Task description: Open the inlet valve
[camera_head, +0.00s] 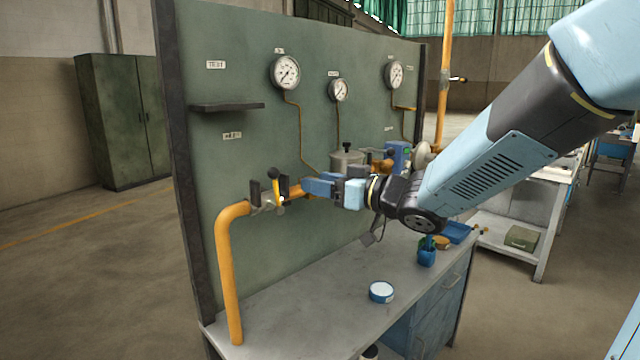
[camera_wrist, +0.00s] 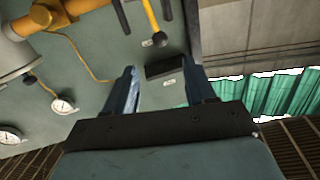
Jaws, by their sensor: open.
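The inlet valve (camera_head: 267,204) appears to be the grey body in the yellow pipe at the panel's left. Its yellow lever (camera_head: 278,187) stands nearly upright with a black ball on top, between two dark upright plates. In the wrist view the lever (camera_wrist: 152,20) hangs from the top edge, its ball pointing down between the plates. My gripper (camera_head: 308,186) is to the right of the lever in the head view, apart from it. In the wrist view my gripper's blue fingers (camera_wrist: 162,72) are spread and empty, with the lever ball beyond their tips. The valve body is out of the wrist view.
The green panel (camera_head: 230,165) stands behind, with gauges (camera_head: 286,72) and a small dark shelf (camera_head: 227,107). The yellow pipe (camera_head: 225,270) bends down to the bench (camera_head: 310,320). A blue-white tin (camera_head: 381,292) and a blue cup (camera_head: 427,257) stand on the bench. The bench front is mostly clear.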

